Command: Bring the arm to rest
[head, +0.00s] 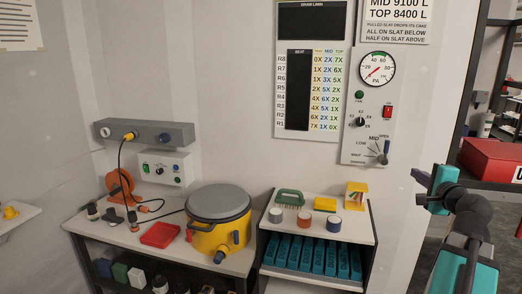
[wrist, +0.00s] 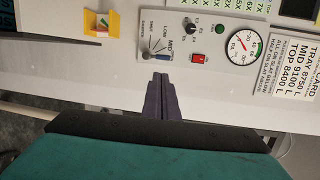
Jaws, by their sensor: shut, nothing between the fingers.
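My gripper (wrist: 160,79) shows in the wrist view with its two dark fingers close together, shut and empty. The fingers point toward the wall control panel, which appears rotated in that view, and touch nothing that I can see. In the head view my teal and black arm (head: 470,240) stands at the right edge, to the right of the panel (head: 350,140).
A bench (head: 95,235) carries a yellow drum (head: 222,232) with a grey lid and a red tray (head: 161,235). A shelf unit (head: 350,228) holds a green brush (head: 290,197), several small containers and teal items. A red box (head: 490,160) sits on a rack at far right.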

